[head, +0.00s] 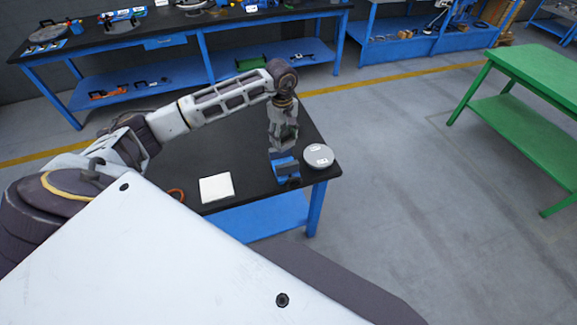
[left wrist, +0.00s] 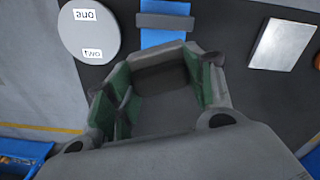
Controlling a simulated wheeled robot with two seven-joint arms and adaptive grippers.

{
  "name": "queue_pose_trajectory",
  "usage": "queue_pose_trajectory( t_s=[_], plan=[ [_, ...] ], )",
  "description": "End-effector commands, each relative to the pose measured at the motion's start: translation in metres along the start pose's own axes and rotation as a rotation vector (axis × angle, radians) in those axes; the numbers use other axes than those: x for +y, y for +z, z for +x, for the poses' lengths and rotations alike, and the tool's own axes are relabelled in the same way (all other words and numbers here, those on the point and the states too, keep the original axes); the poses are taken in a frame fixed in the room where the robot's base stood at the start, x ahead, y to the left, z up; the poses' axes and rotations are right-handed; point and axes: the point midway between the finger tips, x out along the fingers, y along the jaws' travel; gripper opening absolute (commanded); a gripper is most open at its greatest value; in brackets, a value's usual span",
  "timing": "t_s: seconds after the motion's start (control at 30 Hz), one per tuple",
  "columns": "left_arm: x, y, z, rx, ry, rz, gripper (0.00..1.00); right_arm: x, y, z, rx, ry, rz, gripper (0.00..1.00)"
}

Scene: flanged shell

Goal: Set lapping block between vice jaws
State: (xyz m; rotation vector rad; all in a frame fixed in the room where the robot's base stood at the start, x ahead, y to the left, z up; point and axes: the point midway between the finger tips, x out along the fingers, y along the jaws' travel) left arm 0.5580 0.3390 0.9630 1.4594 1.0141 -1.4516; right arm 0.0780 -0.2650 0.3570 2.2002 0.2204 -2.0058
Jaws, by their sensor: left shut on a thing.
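My left gripper (head: 284,147) hangs over the blue vice (head: 286,169) near the right end of the black bench. It also shows in the left wrist view (left wrist: 155,88), its green-padded fingers shut on a grey block, which I take to be the lapping block (left wrist: 163,77). In that view the vice (left wrist: 162,38) lies just beyond the fingertips, with a grey jaw bar across it. The block appears above the vice; I cannot tell whether it touches the jaws. The gap between the jaws is hidden. My right gripper is not in view.
A round grey disc (head: 318,155) with labels "one" and "two" lies right of the vice. A white square plate (head: 216,188) lies to the left, and an orange ring (head: 177,194) farther left. A green table (head: 540,72) stands at the far right, across open floor.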

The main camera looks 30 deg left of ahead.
Motion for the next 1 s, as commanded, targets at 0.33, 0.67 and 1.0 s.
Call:
queue_pose_trajectory(
  t_s=[0.33,0.67,1.0],
  plan=[
    [-0.0021,-0.0007,-0.0007,0.001,-0.01,0.253,0.15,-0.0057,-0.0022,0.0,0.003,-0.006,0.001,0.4],
    [-0.0023,-0.0006,-0.0006,0.001,-0.011,0.362,0.15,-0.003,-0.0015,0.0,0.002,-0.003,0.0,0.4],
    [-0.0023,-0.0006,0.0,0.001,-0.011,0.363,0.15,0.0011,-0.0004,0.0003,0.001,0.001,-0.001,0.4]
  ],
)
